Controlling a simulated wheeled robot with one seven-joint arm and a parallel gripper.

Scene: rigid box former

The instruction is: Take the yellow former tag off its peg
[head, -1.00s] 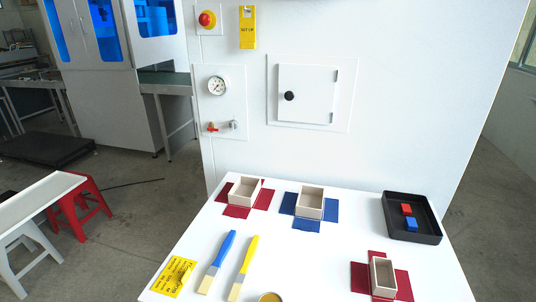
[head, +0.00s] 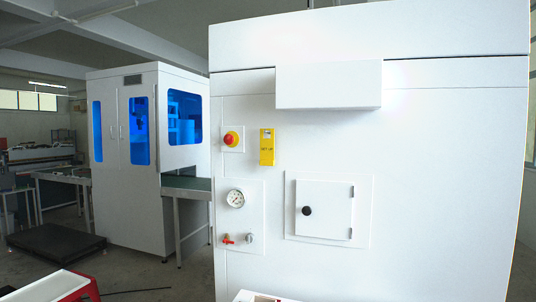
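The yellow former tag (head: 267,148) hangs flat against the white front panel of the machine in the head view, left of the picture's middle. It has small dark lettering that looks like "SET UP" and a darker patch near its top. The peg itself is too small to make out. My gripper is not in view.
A red emergency button (head: 231,139) sits just left of the tag. Below are a pressure gauge (head: 236,199), a red valve handle (head: 228,239) and a small door (head: 324,208) with a black knob. A white box-shaped hood (head: 329,85) juts out above, to the right.

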